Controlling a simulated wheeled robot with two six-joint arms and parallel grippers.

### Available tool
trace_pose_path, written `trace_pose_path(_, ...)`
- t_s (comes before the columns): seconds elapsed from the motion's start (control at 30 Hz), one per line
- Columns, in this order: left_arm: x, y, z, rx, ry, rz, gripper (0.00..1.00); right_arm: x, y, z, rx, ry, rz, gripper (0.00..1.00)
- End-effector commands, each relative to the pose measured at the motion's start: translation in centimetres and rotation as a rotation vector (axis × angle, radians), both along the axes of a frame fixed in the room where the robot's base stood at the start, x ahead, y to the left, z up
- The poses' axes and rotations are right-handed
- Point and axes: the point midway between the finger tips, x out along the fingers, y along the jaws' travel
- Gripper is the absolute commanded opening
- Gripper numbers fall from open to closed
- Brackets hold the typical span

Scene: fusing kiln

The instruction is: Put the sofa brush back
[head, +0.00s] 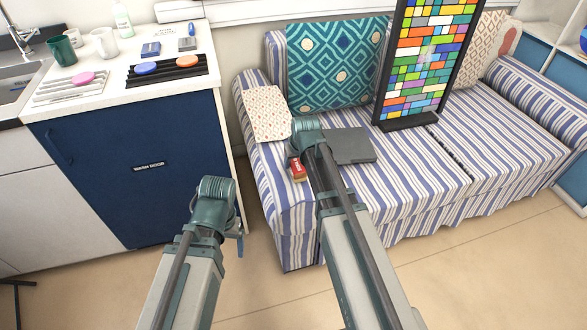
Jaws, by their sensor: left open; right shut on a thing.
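The sofa brush (298,171) is a small red block with pale lettering and a tan underside. It is at the left end of the striped sofa (420,165). My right gripper (294,158) is shut on it, with the fingers mostly hidden behind my wrist. I cannot tell whether the brush touches the seat. My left gripper (239,240) is open and empty, low in front of the blue warm-door cabinet and left of the sofa.
A dark grey flat box (350,146) lies on the seat right of my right wrist. A stained-glass panel (425,60) stands on the sofa before cushions. A patterned cloth (267,112) covers the left armrest. The counter (110,98) at left holds mugs and discs. Floor in front is clear.

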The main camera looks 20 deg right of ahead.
Motion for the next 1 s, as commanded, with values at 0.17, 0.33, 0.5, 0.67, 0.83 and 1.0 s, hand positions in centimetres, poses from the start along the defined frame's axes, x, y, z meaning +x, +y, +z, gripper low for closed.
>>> trace_pose_path(0.17, 0.00, 0.01, -0.34, 0.000, 0.000, 0.000, 0.86, 0.00, -0.01, -0.34, 0.001, 0.000, 0.000, 0.11)
trace_pose_path(0.33, 0.01, 0.01, -0.45, 0.000, 0.000, 0.000, 0.86, 0.00, -0.01, -0.44, 0.000, 0.000, 0.000, 0.11)
trace_pose_path(0.5, 0.01, 0.01, -0.62, 0.000, 0.000, 0.000, 0.86, 0.00, -0.01, -0.62, 0.000, 0.000, 0.000, 0.68)
trace_pose_path(0.67, 0.00, 0.01, -0.62, 0.000, 0.000, 0.000, 0.86, 0.00, -0.01, -0.62, 0.000, 0.000, 0.000, 0.86)
trace_pose_path(0.83, 0.01, 0.01, -0.61, 0.000, 0.000, 0.000, 0.86, 0.00, -0.01, -0.62, 0.000, 0.000, 0.000, 0.86)
trace_pose_path(1.0, 0.00, 0.01, -0.34, 0.000, 0.000, 0.000, 0.86, -0.01, -0.01, -0.34, 0.000, 0.000, 0.000, 0.86)
